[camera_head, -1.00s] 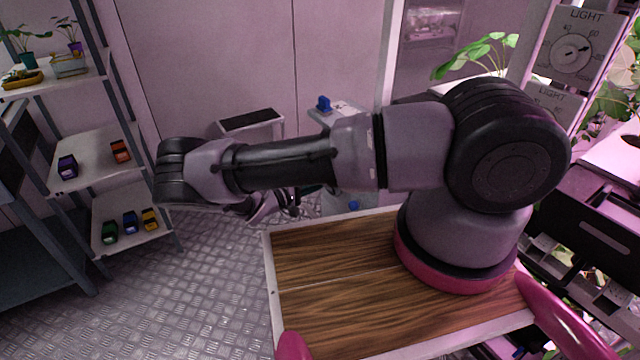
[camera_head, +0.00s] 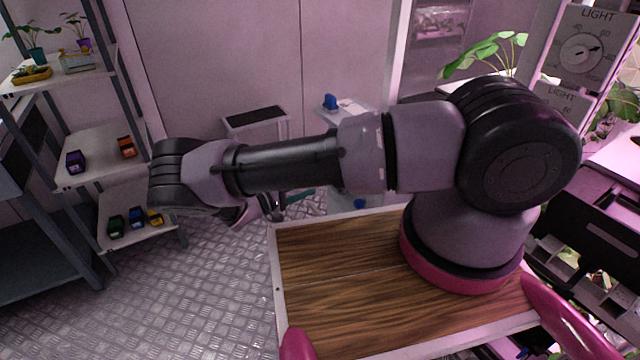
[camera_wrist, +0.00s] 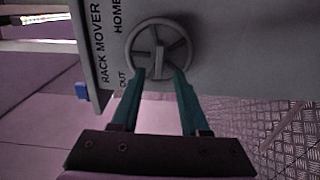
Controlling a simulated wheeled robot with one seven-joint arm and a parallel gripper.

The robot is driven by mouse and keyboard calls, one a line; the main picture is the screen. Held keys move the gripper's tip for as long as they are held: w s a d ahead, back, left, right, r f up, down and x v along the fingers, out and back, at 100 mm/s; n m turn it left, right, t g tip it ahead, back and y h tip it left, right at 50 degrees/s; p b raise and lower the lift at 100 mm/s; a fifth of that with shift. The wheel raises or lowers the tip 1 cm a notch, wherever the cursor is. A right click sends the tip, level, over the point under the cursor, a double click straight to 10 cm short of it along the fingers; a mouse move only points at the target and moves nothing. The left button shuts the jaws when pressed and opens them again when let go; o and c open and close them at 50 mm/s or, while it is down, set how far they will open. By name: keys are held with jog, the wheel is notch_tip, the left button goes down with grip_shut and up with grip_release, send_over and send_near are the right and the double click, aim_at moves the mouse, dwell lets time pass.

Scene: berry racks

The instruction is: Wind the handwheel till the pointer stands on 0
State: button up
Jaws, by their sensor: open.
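The grey handwheel (camera_wrist: 158,48), a round rim with spokes and a raised bar at its middle, is on a grey panel (camera_wrist: 215,50) lettered "RACK MOVER", "HOME" and "OUT" in the wrist view. My gripper (camera_wrist: 160,78) is open, its two teal fingers pointing at the wheel. The fingertips overlap the wheel's lower part, one on each side of the bar; I cannot tell whether they touch it. No pointer or 0 mark for this wheel can be made out. In the head view my arm hides the wheel and most of the gripper.
A light dial (camera_head: 581,53) with a pointer and numbers is on a panel at upper right. Shelves (camera_head: 98,150) with small coloured blocks and plants stand at left. A blue-topped stand (camera_head: 331,102) is behind my arm. Patterned metal floor (camera_head: 215,290) is clear at lower left.

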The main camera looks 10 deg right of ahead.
jog(key=shift+v, duration=2.1)
jog(key=shift+r, duration=0.1)
jog(key=d+r+m+g+y, duration=0.25)
jog(key=r+y, duration=0.25)
jog(key=r, duration=0.7)
jog(key=s+d+r+m+g+y, duration=0.1)
jog(key=d+r+m+g+y, duration=0.3)
jog(key=r, duration=0.8)
jog(key=d+r+g+y, duration=0.15)
jog(key=r+y, duration=0.45)
jog(key=r, duration=0.6)
jog(key=s+d+r+t+y, duration=0.1)
jog(key=s+d+r+t, duration=0.1)
jog(key=s+r, duration=0.4)
jog(key=s+d+r+t+y, duration=0.1)
jog(key=s+d+r+t, duration=0.2)
jog(key=s+r, duration=0.3)
jog(key=s+d+r+m+t+y, duration=0.1)
jog(key=s+d+r+t+y, duration=0.1)
jog(key=s+r, duration=0.4)
jog(key=d+r+t, duration=0.1)
jog(key=t, duration=0.1)
jog(key=shift+d+t, duration=0.2)
jog(key=shift+t, duration=0.1)
